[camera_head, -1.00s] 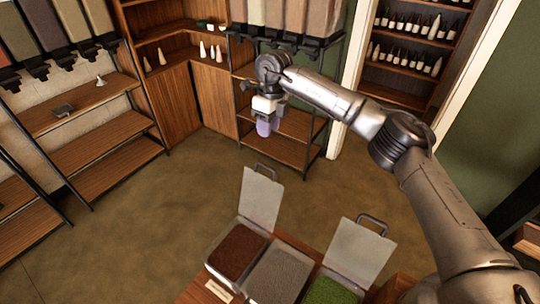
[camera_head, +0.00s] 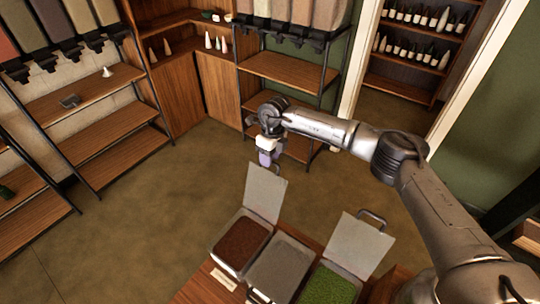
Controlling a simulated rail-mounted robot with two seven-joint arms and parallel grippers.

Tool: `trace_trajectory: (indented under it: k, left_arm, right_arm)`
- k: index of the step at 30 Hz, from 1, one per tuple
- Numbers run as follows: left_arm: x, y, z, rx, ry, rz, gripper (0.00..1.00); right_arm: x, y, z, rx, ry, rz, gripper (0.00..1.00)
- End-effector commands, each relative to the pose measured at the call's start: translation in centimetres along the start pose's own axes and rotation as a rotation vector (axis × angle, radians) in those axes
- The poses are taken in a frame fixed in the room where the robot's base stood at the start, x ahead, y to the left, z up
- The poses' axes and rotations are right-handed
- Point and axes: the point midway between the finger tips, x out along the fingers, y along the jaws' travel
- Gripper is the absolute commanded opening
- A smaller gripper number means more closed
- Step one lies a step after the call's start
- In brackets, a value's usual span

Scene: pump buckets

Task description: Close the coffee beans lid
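The coffee beans bin (camera_head: 240,245), with dark brown contents, is at the left of a row of bins at the bottom of the view. Its grey lid (camera_head: 265,193) stands open and upright at the bin's far edge. My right gripper (camera_head: 267,160) points down at the top edge of this lid, where it overlaps the handle area. I cannot tell whether it touches the lid. Its fingers are too small and blended to show whether they are open or shut. My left gripper is out of view.
The middle bin (camera_head: 279,268) shows a flat grey top. The right bin (camera_head: 327,288) holds green contents, and its lid (camera_head: 354,245) stands open with a handle on top. Shelves (camera_head: 120,158) line the walls. The brown floor (camera_head: 130,235) left of the bins is clear.

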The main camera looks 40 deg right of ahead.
Motion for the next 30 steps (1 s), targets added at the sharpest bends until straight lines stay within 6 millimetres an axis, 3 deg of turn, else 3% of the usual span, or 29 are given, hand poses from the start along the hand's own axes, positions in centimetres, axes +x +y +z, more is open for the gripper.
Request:
trace_trajectory:
  k: [7,19,30]
  left_arm:
    - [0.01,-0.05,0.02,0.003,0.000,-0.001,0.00]
    - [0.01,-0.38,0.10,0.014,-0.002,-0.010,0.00]
    - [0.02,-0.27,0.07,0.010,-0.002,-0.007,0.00]
  right_arm:
    - [0.03,0.00,0.01,0.000,0.000,0.000,0.37]
    - [-0.01,-0.01,0.01,0.000,0.000,0.000,0.00]
    - [-0.02,0.03,0.03,0.000,0.000,-0.001,0.00]
